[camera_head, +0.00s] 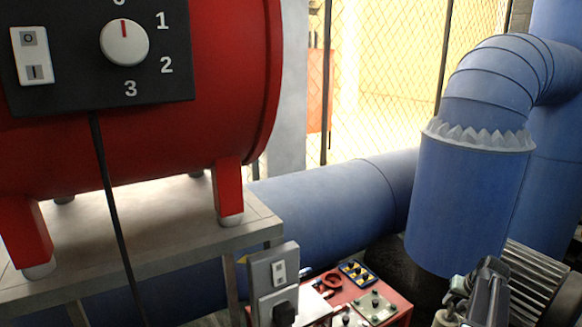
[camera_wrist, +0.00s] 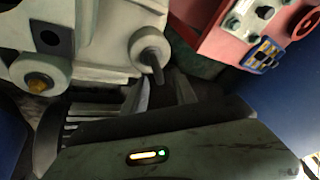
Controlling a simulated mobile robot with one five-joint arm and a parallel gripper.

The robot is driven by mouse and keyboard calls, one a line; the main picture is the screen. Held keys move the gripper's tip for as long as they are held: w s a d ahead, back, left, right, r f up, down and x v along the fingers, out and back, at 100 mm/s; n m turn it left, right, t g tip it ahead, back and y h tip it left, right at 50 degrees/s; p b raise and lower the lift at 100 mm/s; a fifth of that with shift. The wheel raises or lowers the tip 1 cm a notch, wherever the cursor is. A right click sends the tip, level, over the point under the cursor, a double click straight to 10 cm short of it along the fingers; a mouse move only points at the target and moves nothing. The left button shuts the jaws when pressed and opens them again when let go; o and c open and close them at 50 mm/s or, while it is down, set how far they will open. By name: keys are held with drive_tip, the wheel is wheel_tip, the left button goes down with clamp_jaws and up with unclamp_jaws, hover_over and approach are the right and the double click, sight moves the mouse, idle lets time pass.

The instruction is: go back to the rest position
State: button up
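In the head view, dark and grey parts of my arm and gripper (camera_head: 482,292) show at the lower right, in front of a ribbed grey motor-like block. My gripper's fingers are not clear there.
A red unit (camera_head: 397,312) with a blue-framed panel (camera_head: 358,273) stands at the bottom centre; the panel also shows in the wrist view (camera_wrist: 264,55). A large red tank (camera_head: 225,90) stands on a table at left. Blue pipes (camera_head: 455,210) stand close behind my arm.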

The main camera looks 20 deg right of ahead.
drive_tip(key=n, duration=0.1)
drive_tip(key=n+y, duration=0.1)
drive_tip(key=n, duration=0.2)
drive_tip(key=shift+d+r+y, duration=0.25)
drive_tip(key=shift+d+y, duration=0.1)
drive_tip(key=shift+y, duration=0.05)
drive_tip(key=n+y, duration=0.1)
drive_tip(key=n, duration=0.3)
drive_tip(key=shift+w+d+n+y, duration=0.2)
drive_tip(key=shift+n+y, duration=0.1)
drive_tip(key=shift+y, duration=0.1)
drive_tip(key=shift+n+g+y, duration=0.3)
drive_tip(key=shift+n+g, duration=0.1)
drive_tip(key=shift+n, duration=0.4)
drive_tip(key=shift+a+r+p, duration=0.15)
drive_tip(key=shift+r+p, duration=0.9)
drive_tip(key=shift+a+r+p, duration=0.2)
drive_tip(key=shift+r+p, duration=0.85)
drive_tip(key=shift+p, duration=0.05)
drive_tip(key=shift+a+r+p, duration=0.15)
drive_tip(key=shift+r+p, duration=0.9)
